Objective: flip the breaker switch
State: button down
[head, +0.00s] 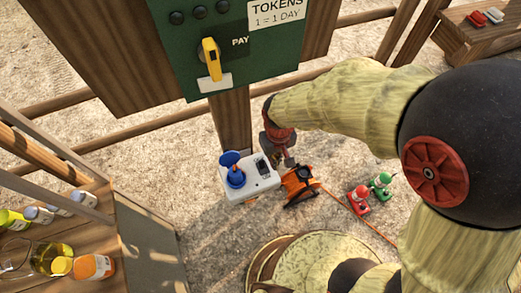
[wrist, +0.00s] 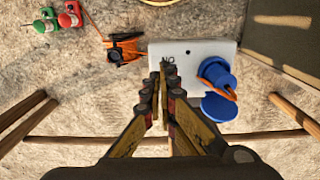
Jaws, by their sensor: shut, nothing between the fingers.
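The breaker switch (head: 262,166) is a small dark switch on top of a white box (head: 247,188), beside a round blue socket (head: 235,177) with its lid raised. In the wrist view the white box (wrist: 190,50) has dark lettering (wrist: 168,60) that reads upside down. My gripper (wrist: 165,72) is shut and empty, its tips over the lettered end of the box and hiding the switch. In the head view my gripper (head: 279,160) is just right of the switch. I cannot tell whether it touches the box or which way the switch is set.
A wooden post stands behind the box, under a green token panel (head: 190,88) with a yellow lever (head: 211,60). An orange cable reel (head: 299,186) lies close beside the box. A wooden shelf with bottles is at left.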

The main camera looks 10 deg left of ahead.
notch_tip(320, 180, down, 3)
jog(key=w+a, duration=0.2)
jog(key=t+y, duration=0.1)
jog(key=t, duration=0.1)
send_over(262, 164)
jog(key=w, duration=0.2)
jog(key=shift+w+a+r, duration=0.15)
jog(key=shift+a+r, duration=0.05)
jog(key=shift+r, duration=0.05)
jog(key=f+b, duration=0.1)
jog(key=f, duration=0.2)
jog(key=w+f+b, duration=0.1)
jog(key=f, duration=0.2)
jog(key=f+b, duration=0.1)
jog(key=f, duration=0.2)
jog(key=shift+w+a+f, duration=0.25)
jog(key=shift+a+f, duration=0.15)
jog(key=shift+w, duration=0.1)
